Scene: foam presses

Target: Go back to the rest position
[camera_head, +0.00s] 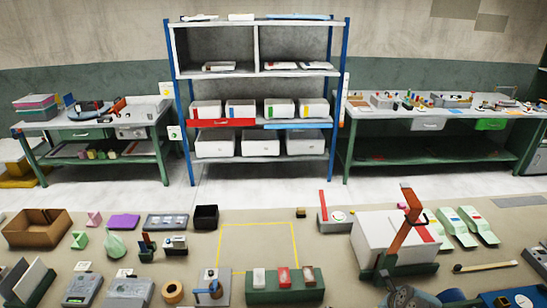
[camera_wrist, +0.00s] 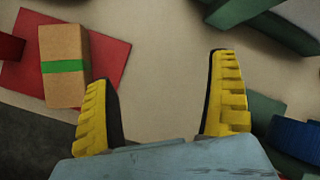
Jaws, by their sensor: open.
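My gripper (camera_wrist: 161,68) shows in the wrist view with its two yellow ribbed fingers spread wide apart. Nothing is between them; only bare beige surface shows in the gap. A tan block with a green band (camera_wrist: 63,65) lies to the left of the left finger, apart from it, on a red flat piece (camera_wrist: 112,60). I cannot make out my gripper in the head view.
In the wrist view, green parts and a blue ridged piece (camera_wrist: 296,138) are right of the right finger. In the head view, the worktop holds a brown open box (camera_head: 37,228), a white press with an orange lever (camera_head: 408,215) and a yellow outlined area (camera_head: 258,224). A shelf rack stands behind.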

